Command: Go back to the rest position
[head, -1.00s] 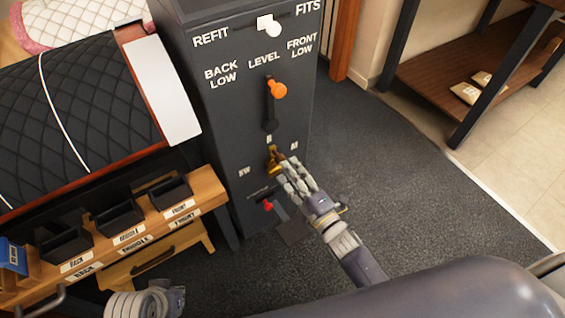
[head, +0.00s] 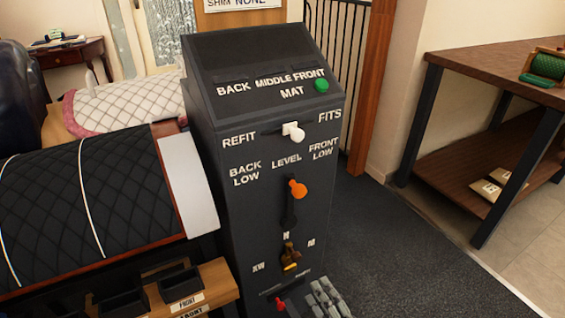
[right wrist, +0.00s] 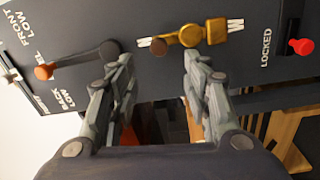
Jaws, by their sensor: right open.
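My right gripper (head: 322,292) shows at the bottom edge of the head view, low in front of the dark control cabinet (head: 262,195). In the right wrist view its two fingers (right wrist: 160,65) are spread with nothing between them. The brass knob (head: 290,258) on the cabinet front shows just beyond the fingertips in the right wrist view (right wrist: 190,38). In the head view the gripper is apart from the knob, below and to its right. My left gripper is not in view.
The cabinet also carries an orange-tipped lever (head: 298,188), a white switch (head: 293,131), a green button (head: 321,85) and a red knob (right wrist: 301,46) by "LOCKED". A quilted black saddle form (head: 80,205) stands left. A wooden shelf table (head: 500,52) is right, with open floor between.

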